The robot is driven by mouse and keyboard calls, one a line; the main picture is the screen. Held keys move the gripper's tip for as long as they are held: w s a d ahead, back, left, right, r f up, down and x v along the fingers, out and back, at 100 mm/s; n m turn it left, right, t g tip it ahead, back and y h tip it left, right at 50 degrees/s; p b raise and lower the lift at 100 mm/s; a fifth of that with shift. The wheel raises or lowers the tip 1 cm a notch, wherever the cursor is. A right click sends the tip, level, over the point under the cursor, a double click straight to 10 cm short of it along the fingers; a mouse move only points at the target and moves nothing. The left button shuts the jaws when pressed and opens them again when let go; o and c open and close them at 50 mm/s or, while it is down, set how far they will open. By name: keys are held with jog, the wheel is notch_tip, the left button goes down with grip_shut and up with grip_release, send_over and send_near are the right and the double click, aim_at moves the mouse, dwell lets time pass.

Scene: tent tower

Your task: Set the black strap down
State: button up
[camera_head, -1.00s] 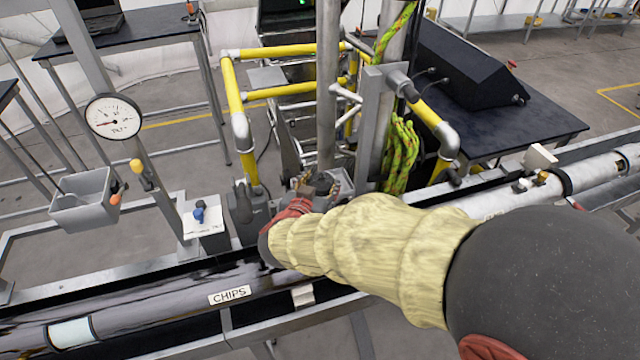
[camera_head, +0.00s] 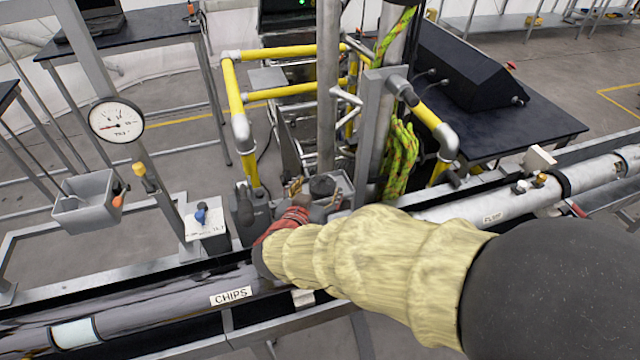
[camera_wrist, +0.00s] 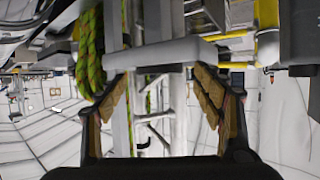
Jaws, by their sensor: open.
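My gripper (camera_head: 316,193) reaches out past the pipe rail toward the foot of the metal posts. In the wrist view my gripper (camera_wrist: 168,82) has its two tan-padded fingers spread wide, with no strap seen between them. A small dark round thing (camera_head: 322,186) shows by the fingertips in the head view, at the base of the post. I cannot tell whether it is the black strap. I make out no strap for certain in either view.
A yellow guard rail (camera_head: 236,95) and metal post (camera_head: 327,80) stand just beyond my gripper. A green-yellow rope (camera_head: 402,160) hangs to the right. A pipe labelled CHIPS (camera_head: 150,310) lies at left front. A gauge (camera_head: 116,119) and grey bin (camera_head: 88,203) stand left.

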jog(key=p+v, duration=0.3)
jog(key=v, duration=0.6)
jog(key=w+a+r+n+y, duration=0.1)
jog(key=w+a+r+y, duration=0.1)
jog(key=w+r+y, duration=0.4)
jog(key=s+d+r+n+g+y, duration=0.1)
jog(key=s+d+r+n+y, duration=0.15)
jog(key=s+r, duration=0.3)
jog(key=s+d+f+g+h, duration=0.2)
jog(key=s+d+g, duration=0.1)
jog(key=s+d, duration=0.6)
jog(key=s+d+f+g+h, duration=0.2)
jog(key=s+d+g, duration=0.1)
jog(key=s+d, duration=0.6)
jog(key=shift+d, duration=0.9)
